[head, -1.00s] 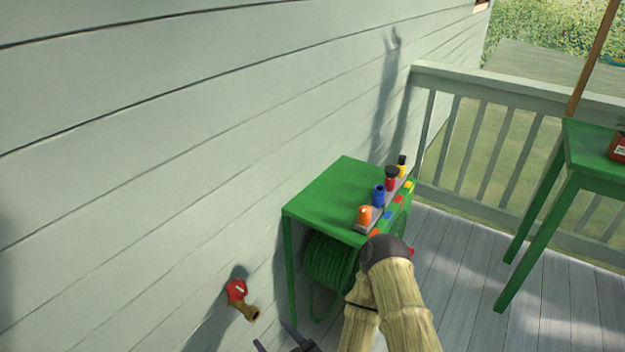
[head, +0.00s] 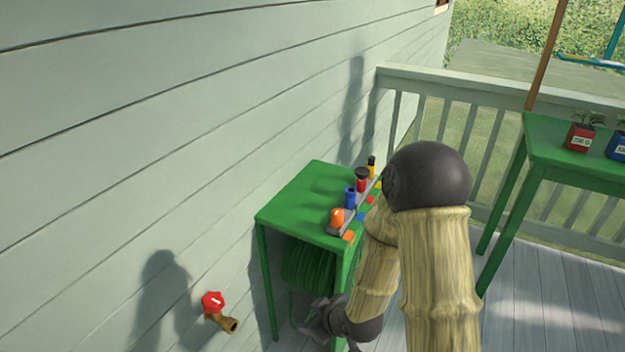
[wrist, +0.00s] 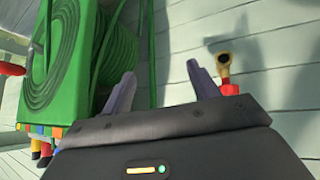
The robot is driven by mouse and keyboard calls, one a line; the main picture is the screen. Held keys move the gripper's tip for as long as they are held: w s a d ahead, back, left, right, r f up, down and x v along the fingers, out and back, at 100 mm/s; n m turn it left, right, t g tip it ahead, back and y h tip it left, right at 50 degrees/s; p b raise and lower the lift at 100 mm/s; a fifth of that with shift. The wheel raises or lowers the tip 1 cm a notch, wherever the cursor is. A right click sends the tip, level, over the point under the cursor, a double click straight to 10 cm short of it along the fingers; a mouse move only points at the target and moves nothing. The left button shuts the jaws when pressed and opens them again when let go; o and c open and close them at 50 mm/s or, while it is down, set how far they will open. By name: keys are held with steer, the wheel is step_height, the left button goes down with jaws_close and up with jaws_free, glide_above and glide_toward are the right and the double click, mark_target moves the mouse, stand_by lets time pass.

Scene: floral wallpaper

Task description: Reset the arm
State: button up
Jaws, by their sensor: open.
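My gripper (wrist: 160,95) is open and empty in the wrist view, its two grey-purple fingers spread apart. In the head view my bamboo-like arm is folded in front of the green hose stand, and the gripper is low beside the stand's legs, with its fingers hard to make out. The green stand (head: 300,195) is against the wall and has a coiled green hose (head: 305,262) under its top. The hose (wrist: 75,45) also shows at the left of the wrist view. The red-handled tap (head: 212,302) is on the wall, left of my gripper; its brass spout (wrist: 223,60) shows right of the fingers.
Orange, blue, red and yellow nozzles (head: 350,197) stand on a rail along the stand's edge. A second green table (head: 550,150) with a red plant pot (head: 579,138) is at the right. A railing (head: 450,85) closes the back. Deck floor (head: 550,290) is open at the right.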

steer(key=s+d+r+m+g+h, duration=0.2)
steer(key=s+d+r+m+h, duration=0.1)
steer(key=s+d+r+m, duration=0.3)
steer(key=s+d+r+m+g+h, duration=0.2)
steer(key=s+d+r+m, duration=0.15)
steer(key=d+r, duration=0.45)
steer(key=w+p+v, duration=0.2)
steer(key=p+v, duration=1.1)
steer(key=p, duration=0.1)
steer(key=w+r+p+v, duration=0.1)
steer(key=w+p+v, duration=0.2)
steer(key=p+v, duration=1.1)
steer(key=shift+w+d+p, duration=0.3)
steer(key=shift+d+p, duration=0.05)
steer(key=shift+p, duration=0.15)
